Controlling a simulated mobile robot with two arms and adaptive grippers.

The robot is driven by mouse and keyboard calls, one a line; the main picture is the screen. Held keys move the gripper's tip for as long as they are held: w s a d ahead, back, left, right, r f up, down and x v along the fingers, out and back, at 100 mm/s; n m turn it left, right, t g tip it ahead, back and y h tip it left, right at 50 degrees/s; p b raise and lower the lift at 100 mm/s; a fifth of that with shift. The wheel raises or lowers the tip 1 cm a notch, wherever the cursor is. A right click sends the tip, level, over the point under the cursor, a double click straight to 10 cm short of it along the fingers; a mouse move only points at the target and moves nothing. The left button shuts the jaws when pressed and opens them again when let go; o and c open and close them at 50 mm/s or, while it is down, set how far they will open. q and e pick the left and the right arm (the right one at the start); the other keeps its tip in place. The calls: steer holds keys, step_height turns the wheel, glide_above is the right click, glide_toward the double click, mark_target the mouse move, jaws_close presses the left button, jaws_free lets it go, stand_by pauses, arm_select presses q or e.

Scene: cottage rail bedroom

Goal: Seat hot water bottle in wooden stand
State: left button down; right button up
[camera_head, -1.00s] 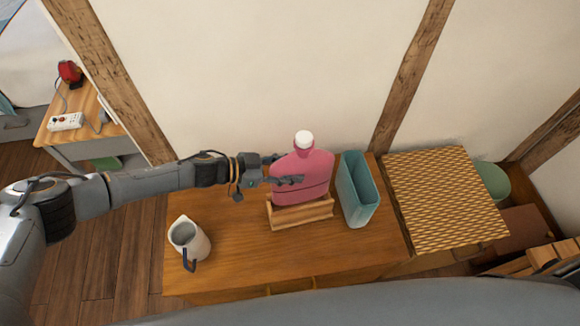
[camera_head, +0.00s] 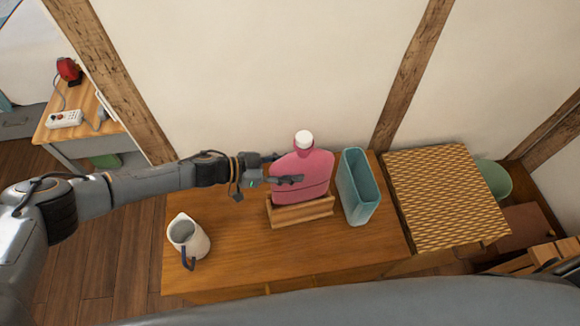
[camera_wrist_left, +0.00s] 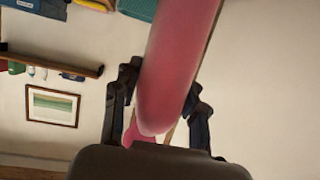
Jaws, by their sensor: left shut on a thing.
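The pink hot water bottle (camera_head: 312,172) with a white cap stands upright at the wooden stand (camera_head: 303,212) on the table. Its lower edge is hidden behind the stand's front bar, so it appears to be in the stand; I cannot tell how deep it sits. My left gripper (camera_head: 284,170) reaches in from the left and is shut on the bottle's side, with one finger across its front. In the left wrist view the bottle (camera_wrist_left: 180,70) runs between the two fingers (camera_wrist_left: 160,112). My right gripper is not in view.
A teal bin (camera_head: 357,187) stands just right of the stand. A white pitcher (camera_head: 186,238) with a dark handle is at the table's left front. A woven-top box (camera_head: 445,195) is to the right. The table (camera_head: 245,265) is clear in front.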

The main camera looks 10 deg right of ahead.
mark_target(290, 186)
arm_select(q)
steer(key=shift+d+f+b, duration=0.1)
steer(key=shift+f+b, duration=1.2)
steer(key=shift+f, duration=0.35)
steer(key=shift+f+b, duration=2)
steer(key=shift+f, duration=0.6)
steer(key=c, duration=0.7)
jaws_free()
steer(key=shift+o, duration=0.2)
steer(key=shift+f, duration=0.15)
steer(key=v, duration=1.2)
